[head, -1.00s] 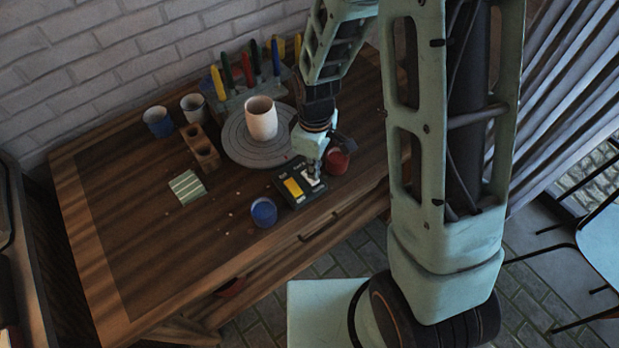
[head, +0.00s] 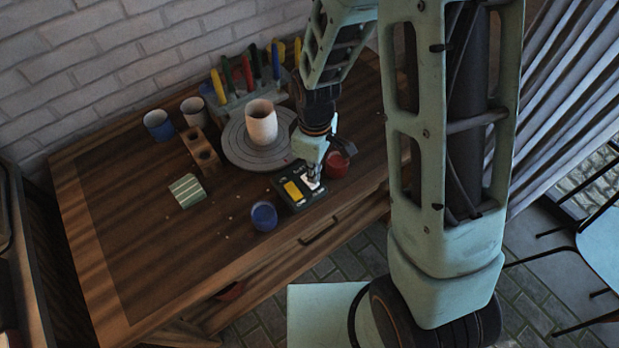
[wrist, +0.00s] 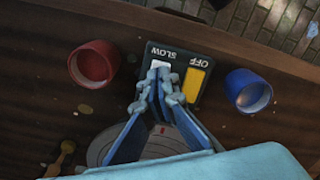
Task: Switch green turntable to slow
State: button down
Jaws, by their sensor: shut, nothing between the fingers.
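The turntable (head: 236,152) is a round grey disc on the table with a pale cup (head: 262,123) standing on it; its edge also shows in the wrist view (wrist: 120,152). A dark switch box (head: 285,200) sits in front of it, with a yellow button by the word OFF (wrist: 195,84) and a white button by the word SLOW (wrist: 161,66). My gripper (head: 313,176) is shut and empty. Its fingertips (wrist: 160,78) are at the white SLOW button and partly cover it. I cannot tell whether they touch it or whether it is pressed.
A red cup (head: 336,165) and a blue cup (head: 264,216) stand close on either side of the switch box. Coloured tools in a rack (head: 235,100) stand behind the turntable.

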jog(key=shift+f+b, duration=1)
jog(key=shift+f, duration=0.2)
dwell(0.7)
jog(key=shift+r, duration=0.2)
jog(key=shift+r+p, duration=2.7)
jog(key=shift+r, duration=0.7)
